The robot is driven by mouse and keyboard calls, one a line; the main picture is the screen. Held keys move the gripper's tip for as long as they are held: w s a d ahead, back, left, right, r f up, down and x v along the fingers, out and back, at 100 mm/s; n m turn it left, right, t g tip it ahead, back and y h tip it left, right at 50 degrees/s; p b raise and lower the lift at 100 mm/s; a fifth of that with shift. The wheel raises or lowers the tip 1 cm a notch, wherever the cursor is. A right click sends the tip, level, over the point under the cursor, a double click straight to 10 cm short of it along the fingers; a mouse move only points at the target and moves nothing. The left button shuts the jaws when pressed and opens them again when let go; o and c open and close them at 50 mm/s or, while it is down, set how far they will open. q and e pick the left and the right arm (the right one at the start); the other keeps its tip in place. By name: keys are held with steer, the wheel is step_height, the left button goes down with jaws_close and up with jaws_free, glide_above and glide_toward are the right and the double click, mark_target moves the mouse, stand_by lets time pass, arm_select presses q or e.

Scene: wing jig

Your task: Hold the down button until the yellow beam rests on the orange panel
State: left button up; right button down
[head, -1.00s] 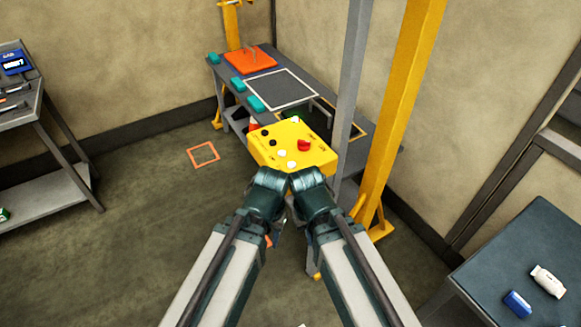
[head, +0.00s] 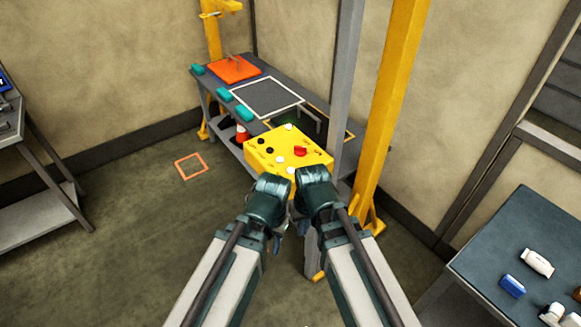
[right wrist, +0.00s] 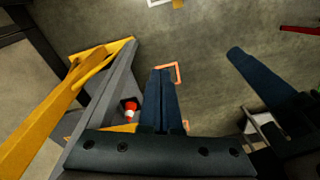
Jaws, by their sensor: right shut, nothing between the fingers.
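A yellow control box (head: 258,160) with black, white and red buttons stands just beyond my two wrists in the head view. I cannot read which button is down. The orange panel (head: 226,71) lies at the far end of the grey bench, with a small grey bracket on it. A yellow post with a short arm (head: 213,42) rises behind it. I see no beam resting on the panel. My right gripper (right wrist: 162,72) is shut and empty in the right wrist view, pointing over the floor. My left gripper's fingers are not clear; its wrist (head: 268,200) is beside the right one.
A grey post (head: 346,80) and a tall yellow post (head: 392,110) stand right of the box. Several teal blocks (head: 223,94) line the bench edge. A cone (head: 241,133) sits below. A side table (head: 480,255) is at right.

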steer(key=w+a+r+m+t+y+p, duration=0.1)
steer(key=w+a+r+t+y+p, duration=0.1)
steer(key=w+r, duration=0.3)
steer(key=w+a+r+m+t+y+p, duration=0.1)
steer(key=w+r+y+p, duration=0.15)
steer(key=w, duration=0.45)
step_height(320, 180, up, 7)
steer(key=m+t+y+p, duration=0.1)
steer(key=m+t+p, duration=0.1)
steer(key=t+p, duration=0.1)
glide_above(293, 172)
steer(key=shift+f, duration=0.2)
steer(key=shift+f+b, duration=0.2)
steer(key=shift+b, duration=0.25)
step_height(293, 172, down, 8)
steer(key=b, duration=0.8)
steer(key=shift+f, duration=0.25)
steer(key=shift+f+b, duration=0.1)
steer(key=shift+b, duration=0.25)
steer(key=shift+f+b, duration=0.3)
